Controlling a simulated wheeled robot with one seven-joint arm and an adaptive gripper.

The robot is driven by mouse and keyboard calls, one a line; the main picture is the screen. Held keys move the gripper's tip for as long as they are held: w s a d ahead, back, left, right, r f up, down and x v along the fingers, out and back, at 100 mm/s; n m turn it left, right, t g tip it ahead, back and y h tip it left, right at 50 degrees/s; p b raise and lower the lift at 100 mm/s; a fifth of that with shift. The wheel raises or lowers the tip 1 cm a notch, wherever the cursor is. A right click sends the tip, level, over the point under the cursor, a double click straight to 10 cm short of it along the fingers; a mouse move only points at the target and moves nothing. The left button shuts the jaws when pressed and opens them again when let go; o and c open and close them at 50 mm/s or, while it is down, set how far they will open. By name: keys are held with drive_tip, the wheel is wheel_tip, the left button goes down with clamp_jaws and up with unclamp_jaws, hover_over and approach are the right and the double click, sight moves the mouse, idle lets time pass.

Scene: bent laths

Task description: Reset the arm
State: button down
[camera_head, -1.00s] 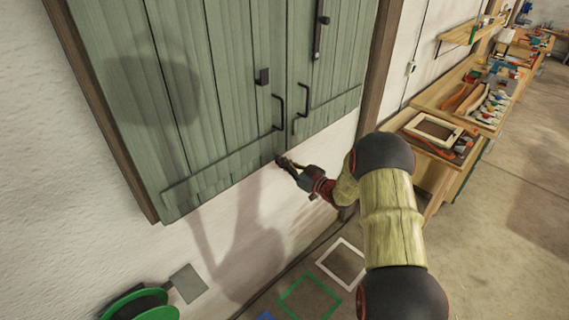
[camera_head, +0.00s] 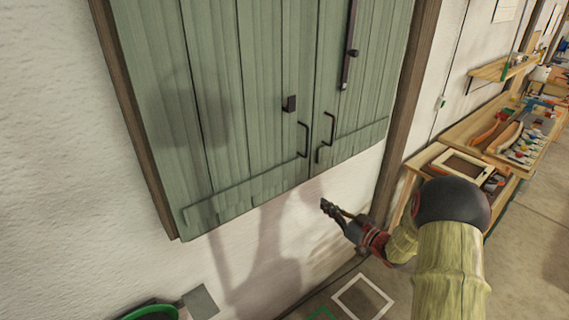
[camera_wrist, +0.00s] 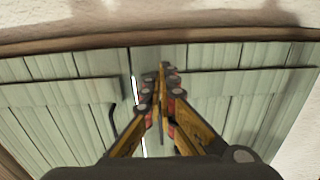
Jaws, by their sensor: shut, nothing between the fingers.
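My gripper (camera_head: 326,205) is shut and empty in the head view, below the right part of the green wooden shutters (camera_head: 215,110). It hangs in front of the white wall, lower than the two dark handles, and appears apart from them. The arm reaches in from the lower right. In the wrist view the fingers (camera_wrist: 163,72) meet at their tips, with the shutters (camera_wrist: 225,95) behind them. A dark handle (camera_wrist: 112,118) shows left of the fingers there.
A wooden bench (camera_head: 465,130) with tools and a framed tray (camera_head: 465,168) runs along the wall at right. A white square outline (camera_head: 362,297) marks the floor below. A green reel (camera_head: 150,312) is at the lower left. The floor at far right is clear.

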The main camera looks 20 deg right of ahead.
drive_tip(key=s+d+f+m+g+h, duration=0.3)
drive_tip(key=d+f+g+h, duration=0.35)
drive_tip(key=f, duration=0.65)
drive_tip(key=s+d+m+g+h+b, duration=0.25)
drive_tip(key=s+d+g+h, duration=0.2)
drive_tip(key=s, duration=0.65)
drive_tip(key=s+a+r+y+b, duration=0.1)
drive_tip(key=s+a+r+b, duration=0.2)
drive_tip(key=a, duration=0.7)
drive_tip(key=s+a+r+n+y+b, duration=0.1)
drive_tip(key=s+a+r+b, duration=0.3)
drive_tip(key=s+a, duration=0.6)
drive_tip(key=s+a+r+y+b, duration=0.2)
drive_tip(key=s+a+r+b, duration=0.2)
drive_tip(key=s+a+r, duration=0.3)
drive_tip(key=s+a, duration=0.1)
drive_tip(key=a, duration=0.2)
drive_tip(key=shift+s+a+r, duration=0.2)
drive_tip(key=shift+s+r, duration=0.1)
drive_tip(key=shift+r, duration=0.05)
